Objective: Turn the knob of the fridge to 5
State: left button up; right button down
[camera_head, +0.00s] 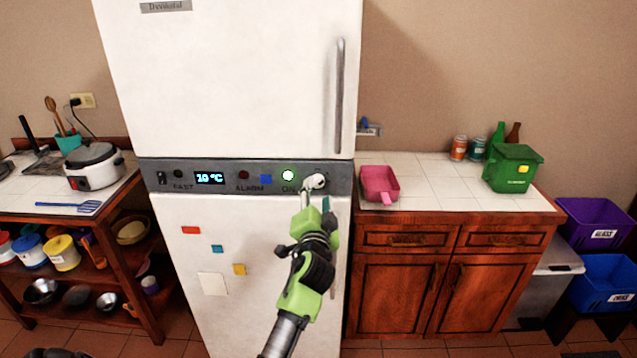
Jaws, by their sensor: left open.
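The white fridge (240,80) stands in the middle, with a grey control panel (220,178) between its upper and lower doors. A round white knob (315,181) sits at the panel's right end. The display (209,177) reads 10 °C. My left gripper (314,198) is open, with its fingers just below and at the knob. I cannot tell whether they touch it. The gripper covers part of the knob's surroundings, and the number it points to is too small to read. My right gripper is out of view.
A round green-white light (288,175) glows left of the knob. A long vertical handle (340,95) is above it. A counter (440,200) with a pink dustpan-like scoop (379,182) and green box (513,168) stands right. Shelves with a rice cooker (94,167) stand left.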

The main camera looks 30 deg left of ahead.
aim_at(318, 186)
pick_arm(q)
jog(key=shift+x, duration=2.15)
jog(key=shift+f, duration=0.1)
jog(key=c, duration=1.1)
